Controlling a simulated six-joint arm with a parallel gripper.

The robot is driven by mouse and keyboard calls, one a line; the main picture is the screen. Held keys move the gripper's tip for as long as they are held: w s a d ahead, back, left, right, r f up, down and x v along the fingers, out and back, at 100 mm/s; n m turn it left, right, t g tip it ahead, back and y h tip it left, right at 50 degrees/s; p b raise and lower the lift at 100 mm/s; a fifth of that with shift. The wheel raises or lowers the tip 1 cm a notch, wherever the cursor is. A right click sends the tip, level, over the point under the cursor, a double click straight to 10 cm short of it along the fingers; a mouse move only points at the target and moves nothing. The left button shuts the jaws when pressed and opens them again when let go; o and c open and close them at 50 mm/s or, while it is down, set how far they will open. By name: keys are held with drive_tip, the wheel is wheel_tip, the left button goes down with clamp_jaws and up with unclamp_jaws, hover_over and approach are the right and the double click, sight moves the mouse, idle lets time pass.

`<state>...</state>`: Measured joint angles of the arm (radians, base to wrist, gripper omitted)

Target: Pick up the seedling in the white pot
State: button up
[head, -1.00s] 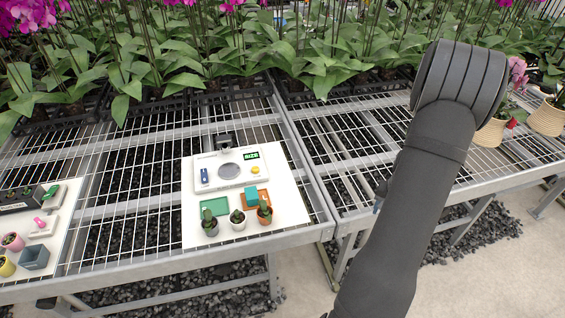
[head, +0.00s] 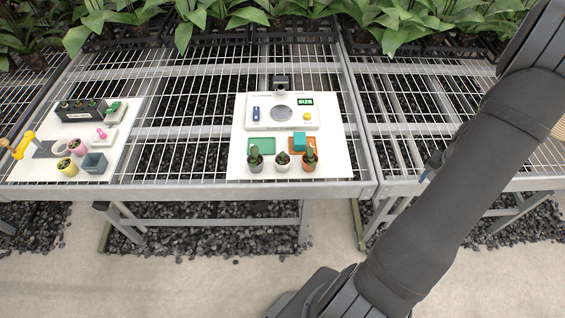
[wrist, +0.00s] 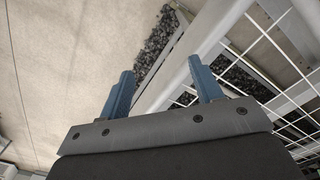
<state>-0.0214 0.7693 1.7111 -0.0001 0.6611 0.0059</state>
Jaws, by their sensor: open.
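The seedling in the white pot (head: 282,164) stands upright in the head view, the middle one of three small pots at the front of a white board (head: 240,166). A seedling in a grey pot (head: 255,163) stands to its left and one in a terracotta pot (head: 310,162) to its right. My gripper (wrist: 162,88) shows in the wrist view with its two blue fingers apart and nothing between them. It points toward the bench edge and floor, and no pot shows there. In the head view only a bit of blue finger shows beside my arm, well right of the pots.
Behind the pots are a green tray (head: 266,144), an orange tray (head: 293,149) with a teal block (head: 299,141), and a device with a SIZE display (head: 305,101). Another board (head: 35,170) with pots lies left. Mesh bench (head: 190,150) lies between.

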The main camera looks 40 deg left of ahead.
sight(282, 160)
drive_tip(key=shift+o, duration=0.3)
